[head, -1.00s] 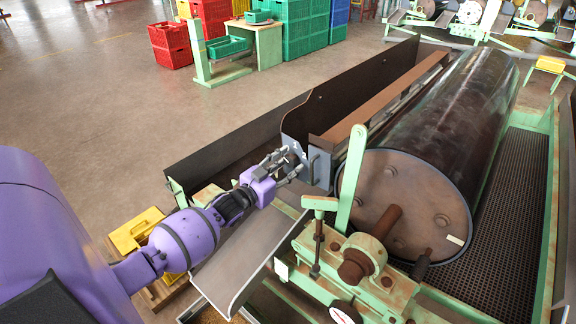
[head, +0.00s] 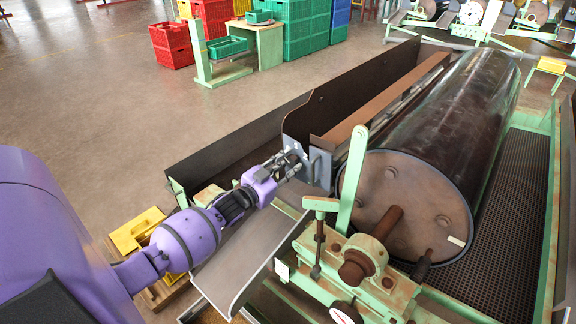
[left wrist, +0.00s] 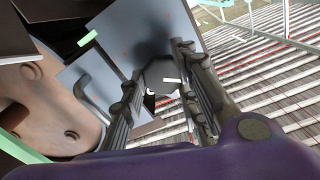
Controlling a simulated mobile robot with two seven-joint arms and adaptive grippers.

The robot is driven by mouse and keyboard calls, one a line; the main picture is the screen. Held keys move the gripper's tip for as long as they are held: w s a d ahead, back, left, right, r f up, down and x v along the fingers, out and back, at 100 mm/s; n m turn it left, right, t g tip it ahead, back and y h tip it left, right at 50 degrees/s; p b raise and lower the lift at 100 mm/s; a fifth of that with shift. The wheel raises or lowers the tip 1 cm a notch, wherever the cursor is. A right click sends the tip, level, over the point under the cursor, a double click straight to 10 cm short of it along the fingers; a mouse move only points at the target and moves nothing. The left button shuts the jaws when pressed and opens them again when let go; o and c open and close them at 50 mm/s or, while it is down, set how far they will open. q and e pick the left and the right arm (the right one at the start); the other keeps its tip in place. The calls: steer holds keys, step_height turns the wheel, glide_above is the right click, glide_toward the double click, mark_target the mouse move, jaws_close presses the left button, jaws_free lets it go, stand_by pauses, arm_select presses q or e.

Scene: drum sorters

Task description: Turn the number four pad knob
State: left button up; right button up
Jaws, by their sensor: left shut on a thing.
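In the left wrist view, a dark grey faceted knob (left wrist: 160,72) with a small white mark sits between my left fingers, in front of a blue-grey plate (left wrist: 120,38). My left gripper (left wrist: 163,92) is shut on this knob, one finger on each side. In the head view my left gripper (head: 291,163) is at the plate (head: 297,128) on the near end of the long trough, left of the drum. The fingers hide the knob there, and I cannot read its number. My right gripper is not in view.
A bent metal handle (head: 320,168) stands just right of the gripper. The large dark drum (head: 430,140) and a green lever (head: 353,175) are further right. A sloping metal chute (head: 245,258) lies below my arm.

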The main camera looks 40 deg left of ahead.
arm_select(q)
steer(key=m, duration=0.4)
steer(key=shift+d+f, duration=0.2)
steer(key=m, duration=0.3)
steer(key=shift+f+m, duration=0.15)
steer(key=shift+m, duration=0.25)
steer(key=shift+s+m+b, duration=0.1)
steer(key=shift+m+b, duration=0.2)
steer(key=shift+m, duration=0.4)
steer(key=shift+f+m, duration=0.1)
steer(key=shift+m, duration=0.7)
steer(key=shift+a, duration=0.1)
